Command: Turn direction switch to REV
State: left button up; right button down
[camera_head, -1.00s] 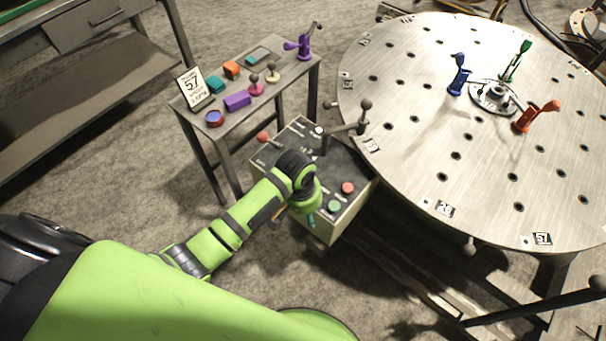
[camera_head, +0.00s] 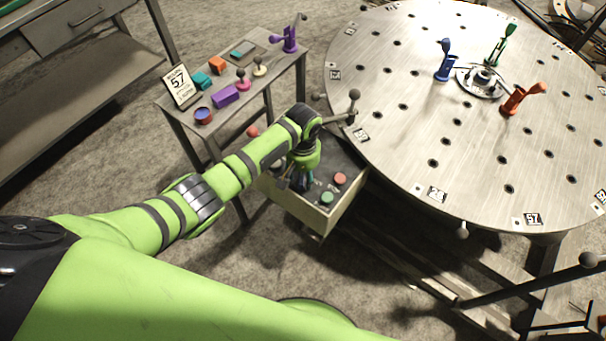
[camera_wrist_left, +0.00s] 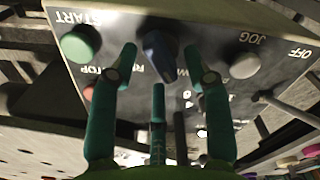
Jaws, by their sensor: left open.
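The control box (camera_head: 335,212) stands beside the round table. In the left wrist view, its dark panel (camera_wrist_left: 110,18) carries a dark blue knob (camera_wrist_left: 158,55) in the middle, the direction switch by its place between partly hidden labels. A label starting with R shows left of it; another, partly covered, is to its right. I cannot tell which way the knob points. My left gripper (camera_wrist_left: 160,52) is open, its teal fingers on either side of the knob; contact cannot be told. In the head view, my left gripper (camera_head: 297,180) is low over the panel, and my arm hides the knob.
Near the knob are a green START button (camera_wrist_left: 80,43), a red button (camera_wrist_left: 88,92), a white JOG button (camera_wrist_left: 245,64) and a lever (camera_wrist_left: 275,105). The round table (camera_head: 390,150) stands close on the right. A small bench (camera_head: 190,118) with several parts is behind.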

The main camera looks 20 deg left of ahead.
pick_arm(q)
jog(key=shift+f, duration=0.5)
grip_shut()
jog(key=shift+s+d+r+m+p, duration=0.1)
jog(key=shift+m+p, duration=0.3)
jog(key=shift+m, duration=0.25)
jog(key=shift+r+m+p, duration=0.1)
jog(key=shift+m+p, duration=0.3)
jog(key=shift+m, duration=0.25)
jog(key=m+p, duration=0.1)
jog(key=m, duration=0.2)
jog(key=shift+f+m, duration=0.1)
jog(key=shift+m, duration=0.2)
jog(key=m+p, duration=0.1)
jog(key=m, duration=0.2)
jog(key=shift+s, duration=0.2)
jog(key=m, duration=0.4)
jog(key=shift+s+f+m+p, duration=0.1)
jog(key=shift+m+p, duration=0.2)
jog(key=shift+p, duration=0.05)
